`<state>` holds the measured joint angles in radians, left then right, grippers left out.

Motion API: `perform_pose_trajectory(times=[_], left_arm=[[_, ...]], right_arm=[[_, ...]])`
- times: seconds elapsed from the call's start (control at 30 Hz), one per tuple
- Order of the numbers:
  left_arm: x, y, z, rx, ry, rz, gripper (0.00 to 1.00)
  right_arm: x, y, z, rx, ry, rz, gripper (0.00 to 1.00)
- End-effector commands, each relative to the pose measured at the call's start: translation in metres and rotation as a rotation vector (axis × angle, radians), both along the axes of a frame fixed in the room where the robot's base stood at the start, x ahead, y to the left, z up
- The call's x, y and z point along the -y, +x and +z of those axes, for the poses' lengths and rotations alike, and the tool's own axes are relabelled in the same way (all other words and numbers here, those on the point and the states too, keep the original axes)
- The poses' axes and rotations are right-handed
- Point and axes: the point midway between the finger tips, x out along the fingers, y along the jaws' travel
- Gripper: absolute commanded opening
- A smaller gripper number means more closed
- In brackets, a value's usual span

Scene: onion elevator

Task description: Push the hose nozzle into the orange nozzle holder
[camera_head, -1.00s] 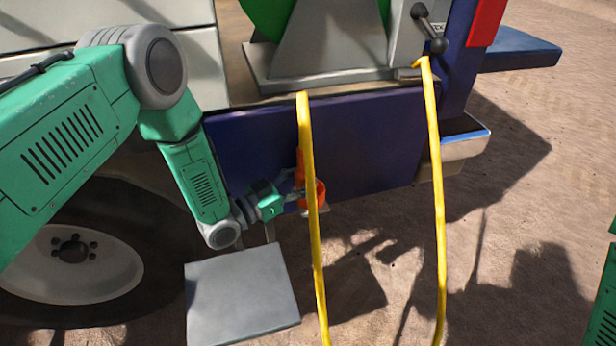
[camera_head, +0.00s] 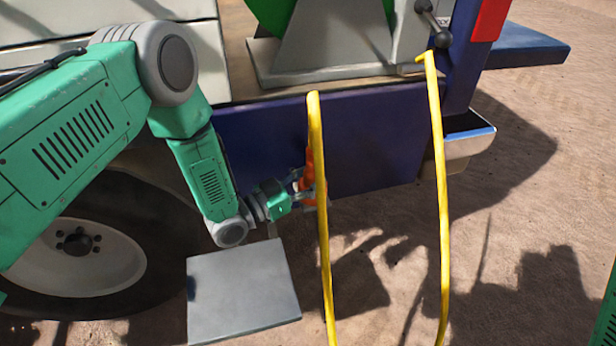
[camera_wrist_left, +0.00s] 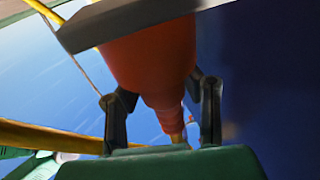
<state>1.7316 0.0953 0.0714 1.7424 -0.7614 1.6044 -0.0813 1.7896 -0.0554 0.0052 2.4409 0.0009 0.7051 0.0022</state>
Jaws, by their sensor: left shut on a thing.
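My left gripper (camera_head: 308,193) is at the lower edge of the blue panel, behind the yellow hose (camera_head: 322,230). Its fingers are shut around an orange tapered part, taken as the hose nozzle (camera_head: 308,168). In the left wrist view the fingers (camera_wrist_left: 163,115) stand on either side of the narrow end of this nozzle (camera_wrist_left: 165,100). The orange widens toward the top of that view and meets a dark grey bar. I cannot tell the orange holder apart from the nozzle there, nor how deep the nozzle sits. My right gripper is not in view.
The blue panel (camera_head: 370,145) of the vehicle is close behind the gripper. A grey step plate (camera_head: 243,290) lies below the forearm, and a wheel (camera_head: 80,245) is at left. The hose hangs in a second strand (camera_head: 441,190). Open sandy ground is at right.

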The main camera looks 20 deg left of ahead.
Motion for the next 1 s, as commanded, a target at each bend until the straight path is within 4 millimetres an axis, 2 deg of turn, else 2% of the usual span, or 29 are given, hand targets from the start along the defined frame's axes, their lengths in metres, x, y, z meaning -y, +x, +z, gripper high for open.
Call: perform_pose_trajectory(times=[0.63,0.67,0.7,0.73,1.0], left_arm=[[-0.005,0.0,-0.011,-0.003,-0.002,0.002,0.0],[-0.005,0.0,-0.011,-0.004,-0.001,0.002,0.4],[-0.005,0.0,-0.011,-0.005,0.0,0.002,0.54],[-0.005,0.0,-0.012,-0.006,0.001,0.001,0.58],[-0.002,-0.002,-0.014,-0.01,0.0,-0.005,0.58]], right_arm=[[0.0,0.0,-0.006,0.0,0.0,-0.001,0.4],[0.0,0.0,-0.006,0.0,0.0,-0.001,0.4],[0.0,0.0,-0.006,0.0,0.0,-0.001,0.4],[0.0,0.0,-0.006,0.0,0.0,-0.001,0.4],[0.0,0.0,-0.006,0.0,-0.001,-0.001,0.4]])
